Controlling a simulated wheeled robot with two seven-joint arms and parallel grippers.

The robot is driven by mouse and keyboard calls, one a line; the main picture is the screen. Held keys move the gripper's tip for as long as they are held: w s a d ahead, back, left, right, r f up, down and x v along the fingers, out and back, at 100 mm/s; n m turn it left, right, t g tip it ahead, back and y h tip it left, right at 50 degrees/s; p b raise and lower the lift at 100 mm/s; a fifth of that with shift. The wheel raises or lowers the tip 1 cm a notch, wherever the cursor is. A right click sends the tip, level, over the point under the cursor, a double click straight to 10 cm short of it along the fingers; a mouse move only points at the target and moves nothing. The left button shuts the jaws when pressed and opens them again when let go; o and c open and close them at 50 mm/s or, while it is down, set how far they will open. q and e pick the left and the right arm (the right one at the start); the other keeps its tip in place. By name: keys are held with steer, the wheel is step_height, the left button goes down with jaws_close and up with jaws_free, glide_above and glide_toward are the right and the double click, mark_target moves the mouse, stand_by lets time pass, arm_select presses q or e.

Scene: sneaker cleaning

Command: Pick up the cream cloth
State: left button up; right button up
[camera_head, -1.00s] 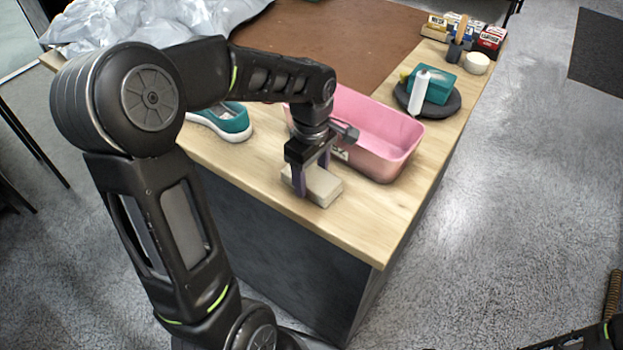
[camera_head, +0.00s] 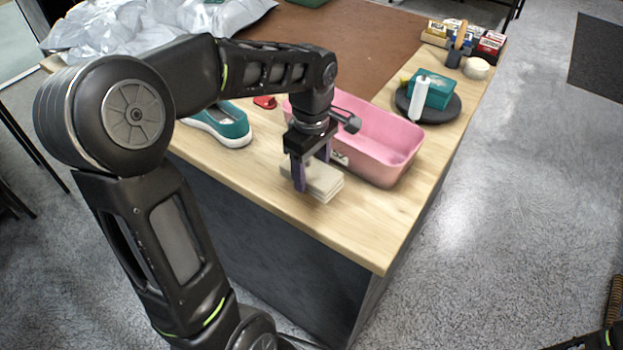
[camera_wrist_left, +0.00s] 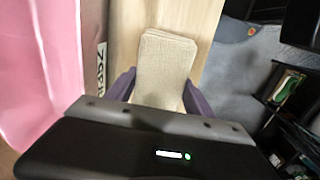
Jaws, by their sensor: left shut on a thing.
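The cream cloth (camera_head: 324,183) is a folded, layered block at the near edge of the wooden table, in front of the pink basin. My left gripper (camera_head: 307,178) is over it with a finger on each side and is shut on it. In the left wrist view the cloth (camera_wrist_left: 165,66) shows between the two purple fingers (camera_wrist_left: 160,92), its far end sticking out past them. I cannot tell for sure whether the cloth is clear of the tabletop. My right gripper is not in view; only a bit of dark arm shows at the lower right corner.
The pink basin (camera_head: 390,149) stands just behind the cloth. A teal sneaker (camera_head: 228,124) is to the left. Bare wood (camera_head: 372,225) lies at the near corner.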

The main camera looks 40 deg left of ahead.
mark_target(312, 170)
arm_select(q)
step_height(312, 170, up, 6)
steer(key=shift+r, duration=0.2)
stand_by(0.4)
steer(key=o, duration=0.8)
steer(key=c, duration=0.6)
